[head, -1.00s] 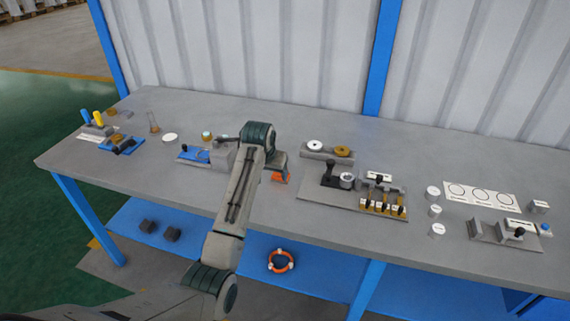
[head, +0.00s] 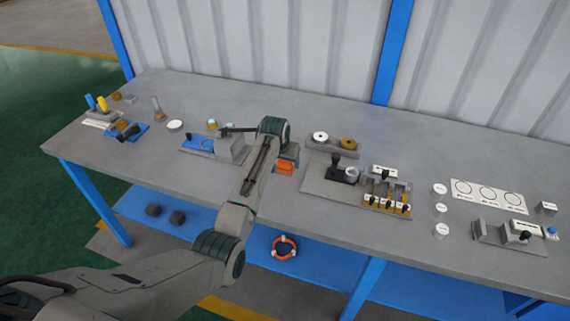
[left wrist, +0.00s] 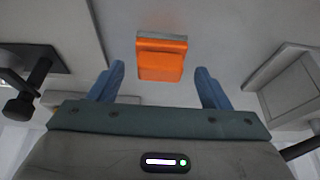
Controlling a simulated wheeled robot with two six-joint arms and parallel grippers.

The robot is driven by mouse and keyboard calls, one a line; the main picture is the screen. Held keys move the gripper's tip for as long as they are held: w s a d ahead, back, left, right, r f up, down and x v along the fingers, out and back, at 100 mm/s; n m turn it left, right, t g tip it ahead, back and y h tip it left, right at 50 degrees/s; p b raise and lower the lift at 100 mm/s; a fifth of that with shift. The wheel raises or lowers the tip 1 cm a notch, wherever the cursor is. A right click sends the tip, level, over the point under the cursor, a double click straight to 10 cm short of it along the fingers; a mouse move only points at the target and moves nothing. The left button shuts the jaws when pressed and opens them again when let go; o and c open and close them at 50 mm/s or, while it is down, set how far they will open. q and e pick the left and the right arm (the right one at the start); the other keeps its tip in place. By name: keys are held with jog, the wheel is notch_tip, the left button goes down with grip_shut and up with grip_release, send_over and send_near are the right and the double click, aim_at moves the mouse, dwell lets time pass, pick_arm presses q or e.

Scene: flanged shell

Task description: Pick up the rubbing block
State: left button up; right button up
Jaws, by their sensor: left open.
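The rubbing block appears to be the orange block with a grey edge, lying on the grey bench top. In the left wrist view the block (left wrist: 160,62) lies ahead of my left gripper (left wrist: 160,76), roughly centred between its two blue fingers. The fingers are spread apart with nothing held. The fingertips are hard to make out there. My right gripper is in neither view.
A grey fixture with a black lever (head: 334,174) stands right of the block. A blue plate with a grey block (head: 198,145) is to the left.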

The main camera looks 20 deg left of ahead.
pick_arm(q)
jog(key=shift+w+f, duration=0.25)
jog(key=shift+f, duration=0.4)
jog(key=shift+w+f, duration=0.1)
jog(key=shift+f, duration=0.1)
jog(key=c, duration=0.9)
jog(key=shift+r, duration=0.2)
jog(key=shift+r, duration=0.25)
notch_tip(320, 180, up, 2)
jog(key=shift+r+b, duration=0.25)
jog(key=shift+b, duration=0.8)
jog(key=s+d+b, duration=0.1)
jog(key=s, duration=0.4)
jog(key=s+r+b, duration=0.1)
jog(key=s, duration=0.3)
jog(key=s+d+b, duration=0.1)
jog(key=s, duration=0.4)
jog(key=shift+s+d+r, duration=0.25)
jog(key=shift+s+d, duration=0.05)
jog(key=shift+s, duration=0.05)
jog(key=shift+s+r, duration=0.1)
jog(key=shift+s, duration=0.5)
